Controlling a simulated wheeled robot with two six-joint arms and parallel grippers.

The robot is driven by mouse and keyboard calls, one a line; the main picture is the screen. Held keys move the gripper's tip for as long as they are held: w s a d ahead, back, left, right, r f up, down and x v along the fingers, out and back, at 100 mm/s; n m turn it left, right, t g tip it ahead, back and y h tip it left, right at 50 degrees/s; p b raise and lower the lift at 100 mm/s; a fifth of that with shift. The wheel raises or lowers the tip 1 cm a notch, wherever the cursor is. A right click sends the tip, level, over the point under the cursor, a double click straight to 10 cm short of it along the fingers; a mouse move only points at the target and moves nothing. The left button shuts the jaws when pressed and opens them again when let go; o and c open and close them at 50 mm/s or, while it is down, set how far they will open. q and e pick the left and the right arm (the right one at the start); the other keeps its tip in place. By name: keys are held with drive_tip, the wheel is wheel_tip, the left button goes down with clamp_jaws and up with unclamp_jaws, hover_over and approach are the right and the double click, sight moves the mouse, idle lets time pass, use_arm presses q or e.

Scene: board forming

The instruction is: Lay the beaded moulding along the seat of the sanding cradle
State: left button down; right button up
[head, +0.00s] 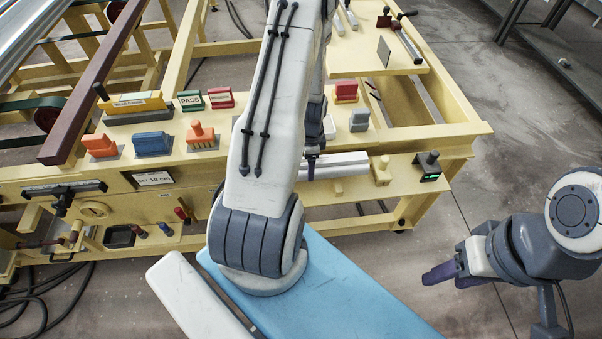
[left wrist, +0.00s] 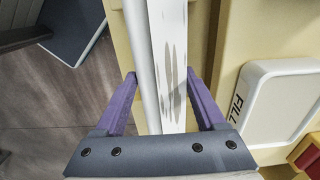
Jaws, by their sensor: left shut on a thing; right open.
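In the head view my left gripper (head: 312,165) is mostly behind my own arm, at a long whitish piece (head: 340,163) on the bench's near side. I cannot clearly separate the sanding cradle and its seat from that piece. My right gripper (head: 453,275) is open and empty, off the bench at the right.
The yellow bench (head: 385,140) carries an orange stamp (head: 201,134), red and grey blocks, and a small dark device (head: 428,165) with a green light. A white tray marked FILL (left wrist: 275,100) lies right of the moulding.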

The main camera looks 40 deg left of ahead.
use_arm(q)
drive_tip(key=shift+r+p, duration=1.5)
drive_tip(key=shift+r, duration=0.7)
drive_tip(key=c, duration=0.6)
unclamp_jaws()
clamp_jaws()
